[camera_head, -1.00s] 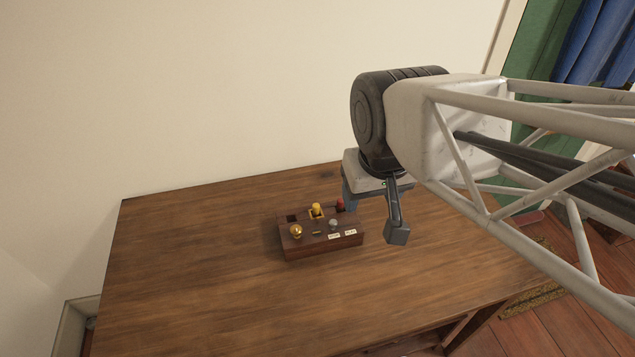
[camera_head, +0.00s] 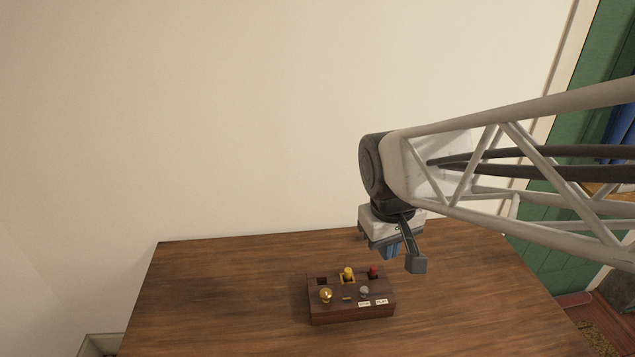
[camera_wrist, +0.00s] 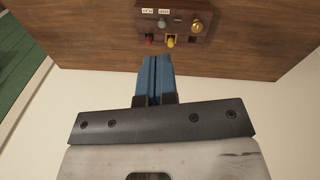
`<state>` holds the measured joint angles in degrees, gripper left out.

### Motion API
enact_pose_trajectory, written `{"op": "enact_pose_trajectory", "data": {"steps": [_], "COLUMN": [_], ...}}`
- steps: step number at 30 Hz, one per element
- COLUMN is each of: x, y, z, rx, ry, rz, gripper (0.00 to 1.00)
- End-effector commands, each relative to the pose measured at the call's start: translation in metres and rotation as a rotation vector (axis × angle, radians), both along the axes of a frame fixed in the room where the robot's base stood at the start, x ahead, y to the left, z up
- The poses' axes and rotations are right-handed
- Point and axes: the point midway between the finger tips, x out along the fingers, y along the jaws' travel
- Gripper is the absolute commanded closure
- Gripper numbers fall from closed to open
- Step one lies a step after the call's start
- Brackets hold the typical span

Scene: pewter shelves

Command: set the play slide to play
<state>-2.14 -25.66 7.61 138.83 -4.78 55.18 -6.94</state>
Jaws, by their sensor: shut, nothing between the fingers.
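The control box (camera_head: 350,314) is dark wood and stands on the table. Its small grey slide knob (camera_head: 364,291) sits behind the left of two white labels (camera_head: 382,301), whose print is too small to read surely. In the wrist view the grey knob (camera_wrist: 162,24) lines up with the right-hand label (camera_wrist: 164,11). My gripper (camera_head: 391,255) is above the table, behind and to the right of the box, touching nothing I can see. In the wrist view its blue fingers (camera_wrist: 155,62) are together and empty, pointing towards the box.
The box also carries a yellow lever (camera_head: 348,272), a red lever (camera_head: 373,270) and a brass knob (camera_head: 326,295), all close to the grey knob. The wooden table (camera_head: 220,290) is clear to the left. A pale wall (camera_head: 250,120) stands behind it.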

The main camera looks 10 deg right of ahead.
Motion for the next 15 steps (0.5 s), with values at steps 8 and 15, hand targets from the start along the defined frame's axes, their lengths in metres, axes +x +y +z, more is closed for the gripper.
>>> {"op": "enact_pose_trajectory", "data": {"steps": [8, 15], "x": [0.035, 0.064], "y": [0.005, 0.011], "z": [-0.022, -0.043], "rx": [-0.036, -0.063], "ry": [0.083, 0.153], "rz": [0.104, 0.196], "gripper": [1.00, 1.00]}}
